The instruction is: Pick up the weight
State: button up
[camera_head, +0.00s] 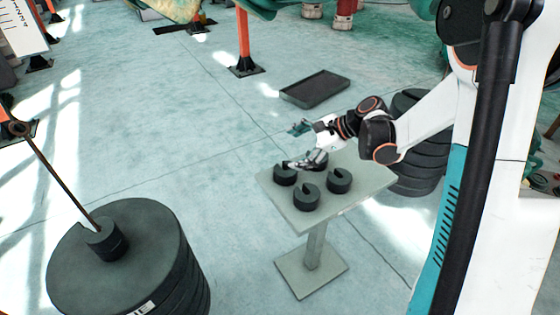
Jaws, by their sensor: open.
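Several dark, round, slotted weights stand on a small pale table (362,188). One weight (306,198) is at the front, one (339,181) at the right and one (284,175) at the left.
A large stack of dark discs (130,262) stands at lower left, with a slotted weight (104,240) on top around a slanting rod (58,180). A black tray (315,88) lies on the floor behind the table. Another disc stack (424,170) stands to the right. Open floor lies left of the table.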

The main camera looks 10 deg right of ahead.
aim_at(286, 168)
jog(key=w+d+f+m+t+y+p, duration=0.1)
jog(key=w+d+f+m+t+y, duration=0.15)
jog(key=d+f+m, duration=0.6)
jog(key=w+a+f+b, duration=0.1)
jog(key=w+a+f, duration=0.1)
jog(key=a, duration=0.1)
jog(key=w+a+f+n+b, duration=0.1)
jog(key=w+a+f+b, duration=0.1)
jog(key=a+f, duration=0.1)
jog(key=w+a+f+n+b, duration=0.1)
jog(key=a+f, duration=0.1)
jog(key=a, duration=0.1)
jog(key=shift+w+a+f+g, duration=0.3)
jog(key=shift+w+f+g, duration=0.05)
jog(key=shift+w+f, duration=0.05)
jog(key=shift+r, duration=0.1)
jog(key=c, duration=1.7)
jog(key=shift+c, duration=0.9)
jog(key=shift+r, duration=0.15)
notch_tip(286, 168, up, 20)
jog(key=p, duration=0.7)
